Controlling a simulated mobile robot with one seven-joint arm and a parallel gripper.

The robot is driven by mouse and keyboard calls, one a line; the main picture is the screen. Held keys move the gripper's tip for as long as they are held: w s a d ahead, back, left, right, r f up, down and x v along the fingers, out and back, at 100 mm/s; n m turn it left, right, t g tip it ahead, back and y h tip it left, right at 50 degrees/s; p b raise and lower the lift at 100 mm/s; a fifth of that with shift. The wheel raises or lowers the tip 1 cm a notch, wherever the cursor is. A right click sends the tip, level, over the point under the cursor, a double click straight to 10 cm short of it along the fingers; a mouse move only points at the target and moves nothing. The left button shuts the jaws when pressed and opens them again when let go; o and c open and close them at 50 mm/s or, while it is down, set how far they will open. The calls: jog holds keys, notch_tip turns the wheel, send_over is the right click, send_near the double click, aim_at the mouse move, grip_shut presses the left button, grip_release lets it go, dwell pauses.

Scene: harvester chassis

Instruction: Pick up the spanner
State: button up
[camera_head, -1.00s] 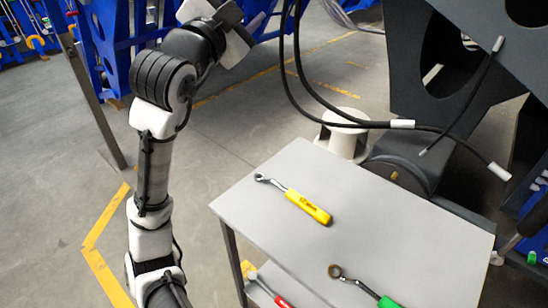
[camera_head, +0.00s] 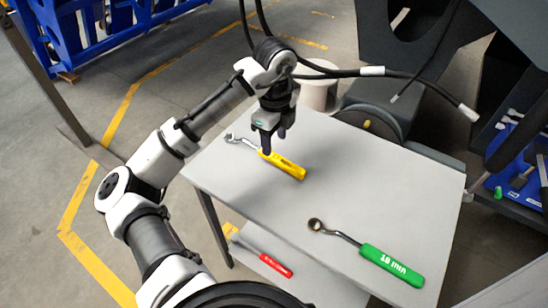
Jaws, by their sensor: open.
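A spanner with a yellow handle (camera_head: 284,165) lies on the grey table top (camera_head: 330,180) towards its far left, its metal head pointing left. Another spanner with a green handle marked 10 mm (camera_head: 392,265) lies near the table's right front, its ring end to the left. A red-handled tool (camera_head: 275,265) lies lower down, on a shelf under the table. My gripper (camera_head: 274,145) is open, pointing down just above the yellow-handled spanner. Its fingers hide part of that spanner near the handle's left end. Whether they touch it I cannot tell.
Black hoses (camera_head: 330,72) with white ends hang behind the table, close to my wrist. A dark machine chassis (camera_head: 436,40) stands behind at the right. A blue board with tools (camera_head: 525,165) is at the right edge. The middle of the table top is clear.

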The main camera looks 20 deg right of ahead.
aim_at(278, 158)
jog(key=shift+s+d+f+p, duration=0.1)
jog(key=shift+d+f+p, duration=0.05)
jog(key=shift+f, duration=1.05)
jog(key=shift+d+f+p, duration=0.1)
jog(key=shift+f+p, duration=0.05)
jog(key=shift+f, duration=1)
jog(key=shift+s+d+f+p, duration=0.1)
jog(key=shift+d+f+p, duration=0.05)
jog(key=shift+f, duration=1.05)
grip_shut()
